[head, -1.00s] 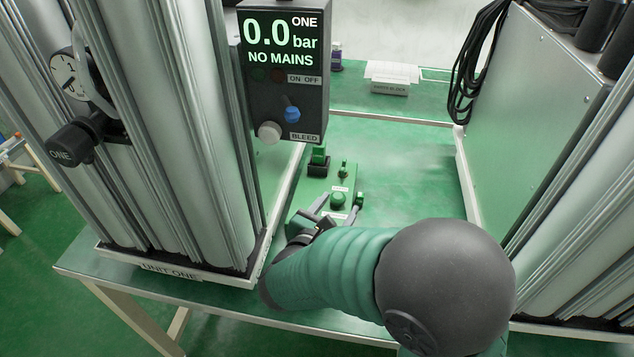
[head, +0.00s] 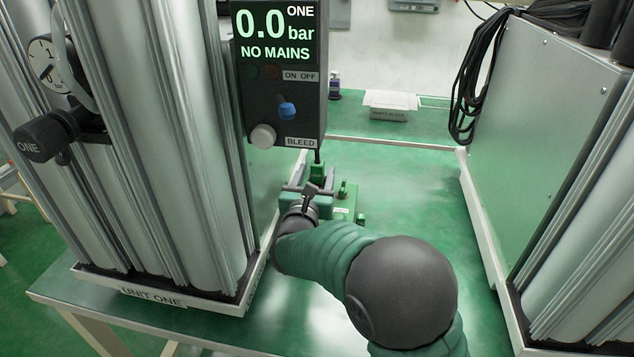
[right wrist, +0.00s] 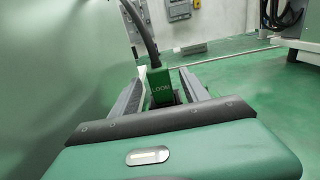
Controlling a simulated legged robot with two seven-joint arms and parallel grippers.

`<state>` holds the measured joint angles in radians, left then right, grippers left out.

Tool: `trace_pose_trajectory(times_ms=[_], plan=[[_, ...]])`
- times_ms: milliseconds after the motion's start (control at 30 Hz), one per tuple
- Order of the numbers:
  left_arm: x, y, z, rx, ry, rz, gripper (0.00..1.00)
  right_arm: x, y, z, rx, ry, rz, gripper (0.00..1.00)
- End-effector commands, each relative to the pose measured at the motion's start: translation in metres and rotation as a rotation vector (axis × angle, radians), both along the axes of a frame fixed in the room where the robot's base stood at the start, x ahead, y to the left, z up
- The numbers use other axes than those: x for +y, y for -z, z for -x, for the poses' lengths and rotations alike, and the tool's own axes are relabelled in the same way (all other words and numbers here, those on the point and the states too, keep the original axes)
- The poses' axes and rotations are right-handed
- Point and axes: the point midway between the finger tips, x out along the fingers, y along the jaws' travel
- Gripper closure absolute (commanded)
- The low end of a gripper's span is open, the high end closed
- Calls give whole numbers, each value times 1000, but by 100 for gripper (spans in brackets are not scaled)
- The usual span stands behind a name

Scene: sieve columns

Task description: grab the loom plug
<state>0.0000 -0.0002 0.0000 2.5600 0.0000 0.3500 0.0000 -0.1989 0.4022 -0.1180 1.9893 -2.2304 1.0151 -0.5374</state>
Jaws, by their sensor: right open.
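The loom plug (head: 317,171) is a small green block standing beneath the control box in the head view, with a dark cable rising from it. In the right wrist view the plug (right wrist: 160,88) shows its lettering and its black cable runs up and left. My right gripper (head: 309,188) is at the near side of the plug. In the right wrist view my right gripper (right wrist: 161,88) is open, with one finger on each side of the plug in the picture. I cannot tell whether either finger touches it. My left gripper is not in view.
The UNIT ONE column (head: 170,150) stands close on the left, with its control box (head: 280,95) above the plug. Green fittings (head: 343,195) stand just right of my gripper. A grey cabinet (head: 540,120) with hanging cables is at right.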

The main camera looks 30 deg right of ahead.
Motion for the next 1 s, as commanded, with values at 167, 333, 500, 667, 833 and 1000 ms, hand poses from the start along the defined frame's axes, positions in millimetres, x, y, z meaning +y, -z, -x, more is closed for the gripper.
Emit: trace_pose_trajectory(times_ms=[167, 333, 500, 667, 833, 1000], plan=[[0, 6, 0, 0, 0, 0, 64, -12, 1, -16, 0, 0, -1, 46], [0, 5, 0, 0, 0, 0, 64, -12, 0, -16, 0, -1, -1, 46], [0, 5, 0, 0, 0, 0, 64, -12, 0, -16, 0, -1, -1, 67], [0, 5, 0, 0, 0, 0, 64, -11, 0, -16, 0, 0, -1, 88], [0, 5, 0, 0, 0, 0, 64, -12, 0, -16, 0, 0, -1, 100], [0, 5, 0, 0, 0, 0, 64, -12, 0, -16, 0, 0, -1, 100]])
